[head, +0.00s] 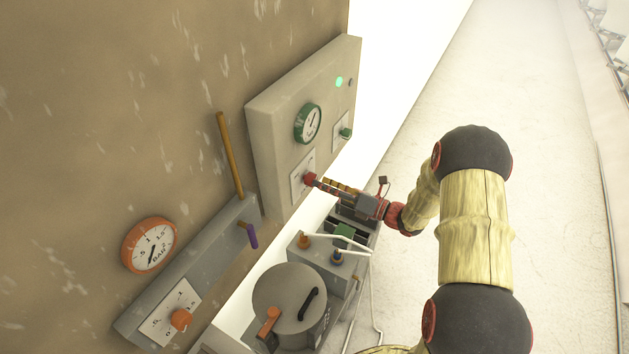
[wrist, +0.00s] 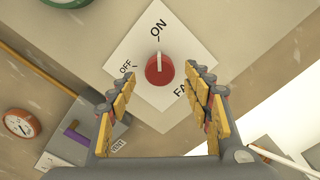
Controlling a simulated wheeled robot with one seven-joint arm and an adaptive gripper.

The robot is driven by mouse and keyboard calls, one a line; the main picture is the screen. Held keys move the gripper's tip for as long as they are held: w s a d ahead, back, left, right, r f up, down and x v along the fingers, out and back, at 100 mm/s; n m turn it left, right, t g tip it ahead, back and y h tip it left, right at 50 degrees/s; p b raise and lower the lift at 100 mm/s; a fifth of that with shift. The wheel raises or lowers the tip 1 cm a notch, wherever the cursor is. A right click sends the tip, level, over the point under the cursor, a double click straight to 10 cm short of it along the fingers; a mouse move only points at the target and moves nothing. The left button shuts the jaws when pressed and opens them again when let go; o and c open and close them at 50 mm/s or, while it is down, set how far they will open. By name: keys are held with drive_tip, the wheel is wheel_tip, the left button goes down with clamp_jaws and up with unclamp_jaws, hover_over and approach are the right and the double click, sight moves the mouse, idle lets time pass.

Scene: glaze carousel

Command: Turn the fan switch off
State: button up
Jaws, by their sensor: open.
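The fan switch is a red round knob (wrist: 160,69) on a white plate (wrist: 190,52) marked ON, OFF and FAN. Its pale pointer is at the ON mark, and OFF lies to the left of it in the wrist view. In the head view the red knob (head: 310,178) is on the lower part of the grey panel (head: 277,115). My gripper (wrist: 162,76) is open, its yellow-padded fingers on either side of the knob in the wrist view. In the head view my gripper (head: 318,183) is right at the knob; I cannot tell whether it touches.
A green gauge (head: 308,123), a green knob (head: 346,133) and a lit green lamp (head: 339,81) share the panel. Below are a grey lidded pot (head: 285,290) and a box with hoses (head: 322,264). A purple-handled lever (head: 251,237) and an orange gauge (head: 149,246) are at left.

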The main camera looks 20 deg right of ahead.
sight(311, 180)
drive_tip(key=shift+x, duration=1.85)
drive_tip(key=shift+c, duration=0.4)
drive_tip(key=c, duration=1.1)
drive_tip(key=shift+n+b, duration=0.3)
drive_tip(key=shift+n, duration=0.1)
drive_tip(key=n+b, duration=0.2)
drive_tip(key=n, duration=0.1)
drive_tip(key=shift+f+n, duration=0.1)
drive_tip(key=shift+n, duration=0.2)
drive_tip(key=n+b, duration=0.4)
drive_tip(key=shift+n, duration=0.3)
drive_tip(key=n+b, duration=0.8)
drive_tip(key=b, duration=0.1)
drive_tip(key=shift+d+n+b, duration=0.1)
drive_tip(key=shift+n+b, duration=0.25)
drive_tip(key=shift+n, duration=0.05)
drive_tip(key=shift+w, duration=0.1)
